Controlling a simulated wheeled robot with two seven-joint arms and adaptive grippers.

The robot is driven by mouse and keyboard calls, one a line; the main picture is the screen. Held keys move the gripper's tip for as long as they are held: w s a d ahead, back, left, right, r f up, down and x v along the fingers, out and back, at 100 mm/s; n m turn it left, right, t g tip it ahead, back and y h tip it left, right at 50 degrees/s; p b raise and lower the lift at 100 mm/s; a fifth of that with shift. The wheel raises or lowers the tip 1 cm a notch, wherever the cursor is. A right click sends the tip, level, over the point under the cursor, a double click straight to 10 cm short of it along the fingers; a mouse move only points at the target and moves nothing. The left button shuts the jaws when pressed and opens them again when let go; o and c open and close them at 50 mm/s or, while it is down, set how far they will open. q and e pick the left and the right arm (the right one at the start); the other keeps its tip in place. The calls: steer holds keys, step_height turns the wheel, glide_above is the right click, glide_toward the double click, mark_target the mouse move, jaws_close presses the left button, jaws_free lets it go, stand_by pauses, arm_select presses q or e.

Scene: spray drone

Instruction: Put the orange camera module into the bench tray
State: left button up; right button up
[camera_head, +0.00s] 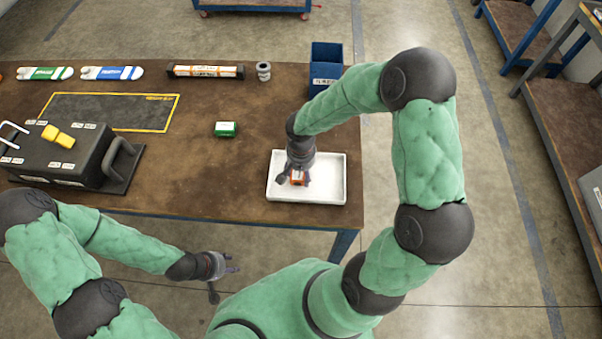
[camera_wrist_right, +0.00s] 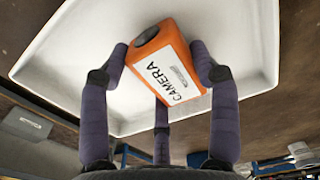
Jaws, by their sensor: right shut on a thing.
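The orange camera module (camera_wrist_right: 165,70), with a white label reading CAMERA, is between the fingers of my right gripper (camera_wrist_right: 162,80). I cannot tell whether the module touches the tray floor. The tray is otherwise empty and also fills much of the right wrist view (camera_wrist_right: 225,25). My left gripper (camera_head: 222,275) is empty, with its fingers apart, off the table's front edge.
A dark case (camera_head: 60,150) with a yellow part (camera_head: 58,136) is at the left. A yellow-edged mat (camera_head: 110,111) and bare tabletop lie between.

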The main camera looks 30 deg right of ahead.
steer(key=shift+f, duration=0.2)
steer(key=shift+f, duration=0.15)
steer(key=o, duration=1.2)
steer(key=shift+r, duration=0.45)
step_height(320, 180, up, 12)
steer(key=p, duration=0.3)
steer(key=shift+f+p, duration=0.2)
steer(key=shift+p, duration=0.2)
